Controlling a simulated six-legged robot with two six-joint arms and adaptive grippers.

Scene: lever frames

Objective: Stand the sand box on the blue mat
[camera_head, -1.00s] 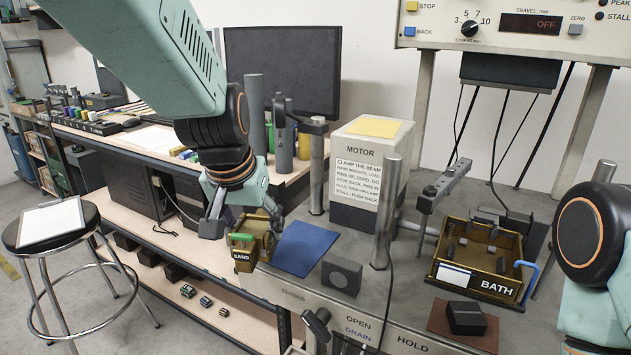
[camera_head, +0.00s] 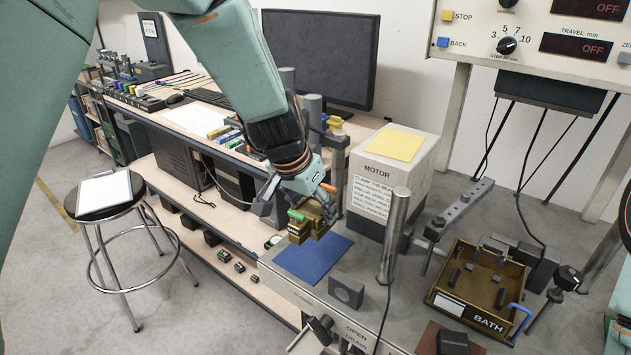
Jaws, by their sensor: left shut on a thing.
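The sand box (camera_head: 308,225) is a small brass-brown box with a green piece at its left side. My left gripper (camera_head: 325,203) is shut on it from above and behind. The box is over the back edge of the blue mat (camera_head: 312,260) and looks tilted. I cannot tell whether it touches the mat. The mat lies flat on the grey bench, and its visible part is bare. The box's label does not show clearly. My right gripper is not in view.
The motor housing (camera_head: 391,180) and a grey post (camera_head: 394,235) stand right of the mat. A dark block (camera_head: 346,290) sits at the mat's front right. The bath tray (camera_head: 478,315) is farther right. A stool (camera_head: 108,205) stands at left.

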